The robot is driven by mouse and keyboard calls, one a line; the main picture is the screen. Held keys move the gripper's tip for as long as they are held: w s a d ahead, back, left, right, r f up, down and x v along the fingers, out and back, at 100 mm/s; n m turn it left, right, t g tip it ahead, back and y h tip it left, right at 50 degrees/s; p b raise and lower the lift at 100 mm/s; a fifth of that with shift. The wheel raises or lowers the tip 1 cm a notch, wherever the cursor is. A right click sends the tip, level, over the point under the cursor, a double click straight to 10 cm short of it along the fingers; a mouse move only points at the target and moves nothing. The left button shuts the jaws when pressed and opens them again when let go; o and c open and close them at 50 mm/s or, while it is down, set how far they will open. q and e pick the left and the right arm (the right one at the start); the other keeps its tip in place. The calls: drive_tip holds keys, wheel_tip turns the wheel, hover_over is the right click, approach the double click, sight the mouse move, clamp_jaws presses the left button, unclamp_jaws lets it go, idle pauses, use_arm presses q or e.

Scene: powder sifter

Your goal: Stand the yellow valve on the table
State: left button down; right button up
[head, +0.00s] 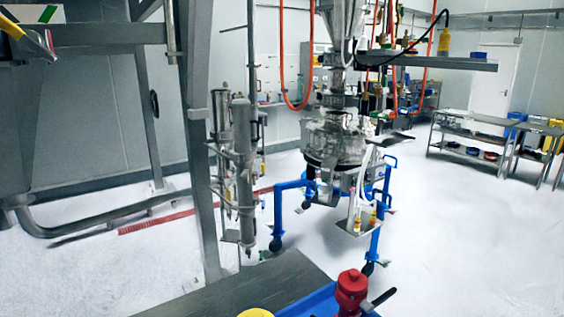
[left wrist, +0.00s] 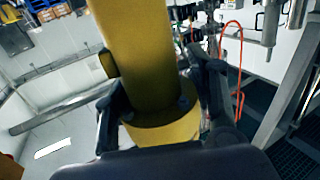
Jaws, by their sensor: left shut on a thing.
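The yellow valve (left wrist: 140,45) fills the middle of the left wrist view, a thick yellow body with a wider yellow flange near the palm and a small stub at its left side. My left gripper (left wrist: 157,88) is shut on it, with one dark finger on each side. The valve's far end runs out of the top of that view. In the head view, a grey table (head: 240,290) shows at the bottom. A yellow rounded top (head: 256,313) peeks in at the bottom edge; I cannot tell whether it is the held valve. My right gripper is in neither view.
A blue tray (head: 312,302) lies at the table's right, with a red valve with a dark handle (head: 351,290) at it. A steel post (head: 199,150) rises beyond the table's left. The sifter machine (head: 335,140) on a blue frame stands behind. The visible grey tabletop is bare.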

use_arm(q)
drive_tip(key=s+a+f+n+t+y+b, duration=0.1)
drive_tip(key=s+a+f+n+y, duration=0.1)
drive_tip(key=a, duration=0.5)
drive_tip(key=s+a+f+n+t+y+b, duration=0.1)
drive_tip(key=s+a+f+n+y, duration=0.1)
drive_tip(key=s+a+n+y, duration=0.2)
drive_tip(key=s+a+y, duration=0.2)
drive_tip(key=a+y, duration=0.1)
drive_tip(key=shift+s+t+y+b, duration=0.25)
drive_tip(key=shift+t+y+b, duration=0.05)
drive_tip(key=shift+t+b, duration=0.1)
drive_tip(key=shift+d, duration=0.15)
